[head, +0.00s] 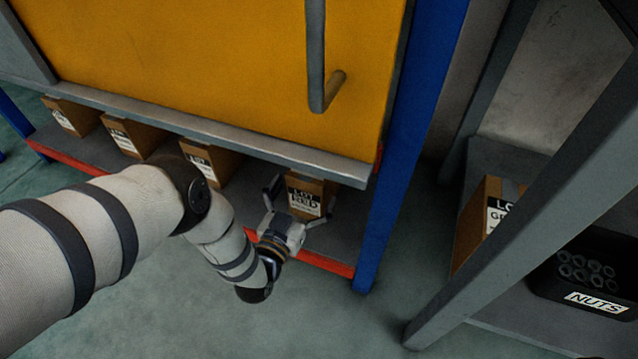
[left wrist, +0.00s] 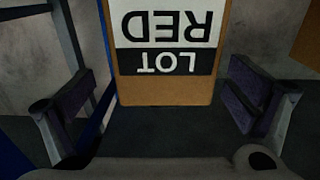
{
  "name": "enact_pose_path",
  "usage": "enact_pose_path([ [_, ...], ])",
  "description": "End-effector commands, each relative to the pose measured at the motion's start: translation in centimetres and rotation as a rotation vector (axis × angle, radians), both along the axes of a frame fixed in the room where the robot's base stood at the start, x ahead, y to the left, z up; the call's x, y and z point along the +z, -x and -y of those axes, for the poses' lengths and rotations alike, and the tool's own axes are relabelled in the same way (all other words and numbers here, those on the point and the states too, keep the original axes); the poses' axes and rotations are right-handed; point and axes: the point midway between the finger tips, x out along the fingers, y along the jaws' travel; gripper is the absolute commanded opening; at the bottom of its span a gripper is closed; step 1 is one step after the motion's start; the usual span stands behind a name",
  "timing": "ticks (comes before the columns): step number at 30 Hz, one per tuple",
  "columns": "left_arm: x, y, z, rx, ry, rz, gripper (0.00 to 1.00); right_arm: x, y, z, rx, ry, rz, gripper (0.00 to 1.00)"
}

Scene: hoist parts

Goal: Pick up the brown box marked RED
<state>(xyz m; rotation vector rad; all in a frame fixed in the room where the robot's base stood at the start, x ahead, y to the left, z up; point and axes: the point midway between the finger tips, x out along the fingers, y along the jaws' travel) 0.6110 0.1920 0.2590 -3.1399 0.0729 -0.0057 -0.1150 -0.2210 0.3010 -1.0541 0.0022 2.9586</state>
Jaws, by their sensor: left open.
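The brown box marked LOT RED (head: 307,196) stands on the low shelf under the yellow panel, at the shelf's right end. In the left wrist view its label (left wrist: 166,45) appears upside down and the box (left wrist: 166,92) fills the upper middle. My left gripper (head: 297,205) is at the front of this box with its fingers spread to either side. In the left wrist view the open fingers (left wrist: 168,108) stand left and right of the box, with gaps on both sides. Nothing is between the fingertips' pads in a grip. My right gripper is not in view.
Several similar brown boxes (head: 207,162) stand along the same shelf to the left. A grey beam (head: 220,135) runs just above them, and a blue post (head: 400,165) rises right of the box. Another rack holds a brown box (head: 470,228) and a black NUTS bin (head: 590,281).

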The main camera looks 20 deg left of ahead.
Motion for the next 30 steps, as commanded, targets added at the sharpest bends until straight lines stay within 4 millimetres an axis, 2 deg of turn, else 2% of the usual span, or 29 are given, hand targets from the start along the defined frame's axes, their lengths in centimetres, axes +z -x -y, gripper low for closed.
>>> enact_pose_path([
  [6, -1.0, -3.5, -0.3, 0.001, 0.0, 0.0, 0.98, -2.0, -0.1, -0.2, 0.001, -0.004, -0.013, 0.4],
  [10, -0.9, -5.5, -0.2, 0.0, 0.001, -0.001, 0.98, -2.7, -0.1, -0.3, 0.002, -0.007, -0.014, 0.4],
  [17, -0.7, -5.9, -0.2, 0.0, 0.001, -0.003, 0.98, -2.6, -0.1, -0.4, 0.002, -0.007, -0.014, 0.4],
  [18, -0.7, -5.9, -0.2, 0.0, 0.001, -0.003, 0.96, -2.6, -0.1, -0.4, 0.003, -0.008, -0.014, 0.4],
  [28, -0.7, -5.9, -0.2, 0.0, 0.001, -0.004, 0.21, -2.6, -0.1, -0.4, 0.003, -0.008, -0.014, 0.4],
  [29, -0.7, -5.9, -0.2, 0.0, 0.001, -0.004, 0.17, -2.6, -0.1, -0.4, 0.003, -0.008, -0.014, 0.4],
  [30, -0.7, -5.9, -0.2, 0.0, 0.001, -0.004, 0.17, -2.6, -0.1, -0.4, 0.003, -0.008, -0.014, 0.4],
])
